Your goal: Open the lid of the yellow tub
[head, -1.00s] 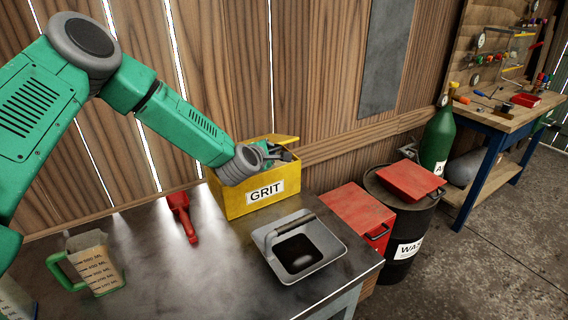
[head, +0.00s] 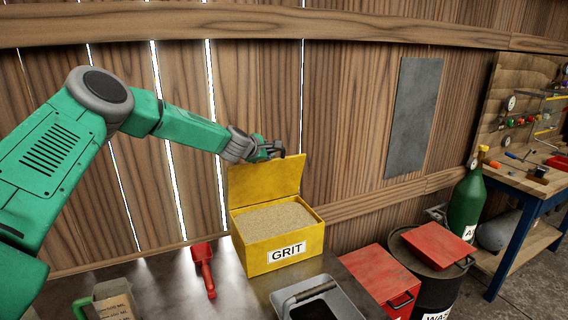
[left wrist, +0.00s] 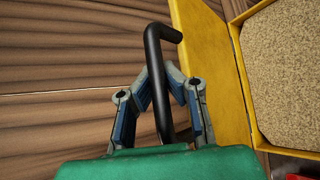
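The yellow tub (head: 252,258) marked GRIT stands on the bench, full of tan grit (head: 272,220). Its yellow lid (head: 265,182) stands about upright at the back edge. In the left wrist view the lid (left wrist: 212,70) shows beside the open tub with grit (left wrist: 285,65). My left gripper (head: 272,150) is at the lid's top edge. The left wrist view shows its fingers (left wrist: 160,92) closed around a black bent handle (left wrist: 156,70), whose end reaches the lid. My right gripper is not in view.
A red scoop (head: 204,268) lies left of the tub. A measuring jug (head: 112,303) stands at the lower left. A grey tray (head: 345,290) is in front. The plank wall is close behind.

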